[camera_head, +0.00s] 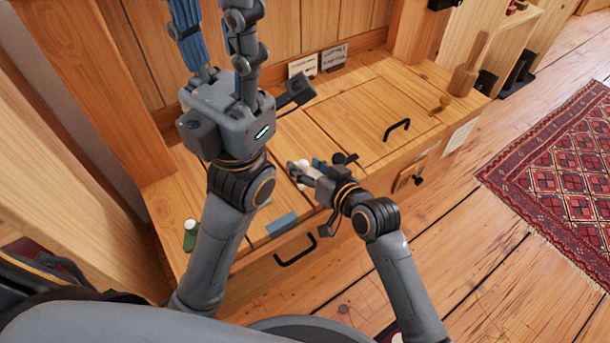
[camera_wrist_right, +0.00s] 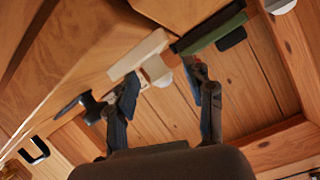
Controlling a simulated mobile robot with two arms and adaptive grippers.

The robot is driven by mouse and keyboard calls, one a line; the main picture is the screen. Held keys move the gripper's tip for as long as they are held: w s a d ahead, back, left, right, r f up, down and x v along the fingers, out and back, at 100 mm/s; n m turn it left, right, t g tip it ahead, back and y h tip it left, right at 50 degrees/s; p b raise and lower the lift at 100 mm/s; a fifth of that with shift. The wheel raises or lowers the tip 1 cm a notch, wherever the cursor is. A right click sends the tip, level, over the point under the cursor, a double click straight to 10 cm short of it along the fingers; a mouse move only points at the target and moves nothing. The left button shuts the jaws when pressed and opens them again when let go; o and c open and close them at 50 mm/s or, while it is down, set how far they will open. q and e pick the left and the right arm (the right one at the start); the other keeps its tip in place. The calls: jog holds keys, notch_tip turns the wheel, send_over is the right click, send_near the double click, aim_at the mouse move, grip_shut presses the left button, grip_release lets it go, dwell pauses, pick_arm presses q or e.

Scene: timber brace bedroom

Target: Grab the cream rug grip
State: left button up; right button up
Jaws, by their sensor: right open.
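A cream, block-like piece, which looks like the cream rug grip (camera_wrist_right: 140,54), lies just beyond the fingertips of my right gripper (camera_wrist_right: 162,84) in the wrist view. My right gripper is open, its dark fingers apart on either side of the piece's near end. I cannot tell whether they touch it. In the head view my right gripper (camera_head: 310,168) is low over the wooden bench top, and the cream piece (camera_head: 299,178) is partly hidden there. My left gripper (camera_head: 215,28) is raised at upper left, fingers apart and empty.
The wooden bench top (camera_head: 352,100) has a black handle (camera_head: 397,129). A grey-blue block (camera_head: 282,224) and a green cylinder (camera_head: 190,236) are near its front left. A wooden pestle-like piece (camera_head: 470,68) stands at right. A red rug (camera_head: 565,165) lies on the floor.

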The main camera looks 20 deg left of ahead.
jog(key=shift+c, duration=0.2)
grip_shut()
jog(key=shift+r, duration=0.1)
